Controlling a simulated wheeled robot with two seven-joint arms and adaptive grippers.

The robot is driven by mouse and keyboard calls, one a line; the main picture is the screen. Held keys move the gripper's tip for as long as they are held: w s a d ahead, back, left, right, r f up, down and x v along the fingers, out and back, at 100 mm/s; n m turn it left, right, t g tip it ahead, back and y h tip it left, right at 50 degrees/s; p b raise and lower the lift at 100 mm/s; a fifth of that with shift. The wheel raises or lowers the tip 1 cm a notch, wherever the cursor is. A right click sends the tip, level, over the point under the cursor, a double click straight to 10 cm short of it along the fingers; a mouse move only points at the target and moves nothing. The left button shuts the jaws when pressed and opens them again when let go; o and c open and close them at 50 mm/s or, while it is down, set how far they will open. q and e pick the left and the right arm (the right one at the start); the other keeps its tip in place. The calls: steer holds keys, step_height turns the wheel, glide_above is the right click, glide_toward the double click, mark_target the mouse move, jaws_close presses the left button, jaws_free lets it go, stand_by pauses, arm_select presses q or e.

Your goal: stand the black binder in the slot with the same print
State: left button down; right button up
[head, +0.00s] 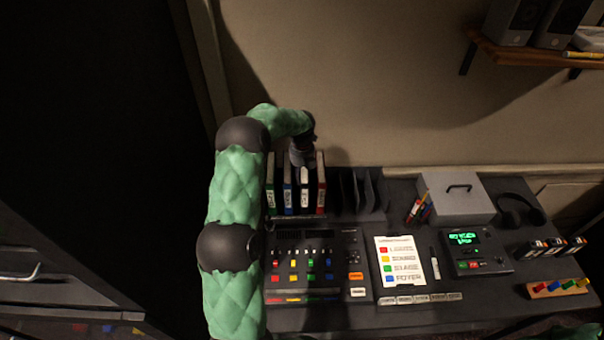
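Several binders stand upright in a row at the back left of the desk in the head view: a green one (270,186), a blue one (287,192), the black binder (304,196) with a pale label, and a red one (320,184). My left gripper (303,163) points down at the top of the black binder. Its fingers are small and dark, so I cannot tell whether they grip it. To the right of the row stand dark dividers with slots (358,192); their prints are not readable. My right gripper is out of view.
A mixer (315,262) lies in front of the binders. A printed colour list (408,262), a marker (435,264) and a device with a green display (476,252) lie to the right. A grey box (455,198) stands behind them, beside pens (418,210) and headphones (522,210).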

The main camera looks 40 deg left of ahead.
arm_select(q)
steer(key=c, duration=0.6)
jaws_free()
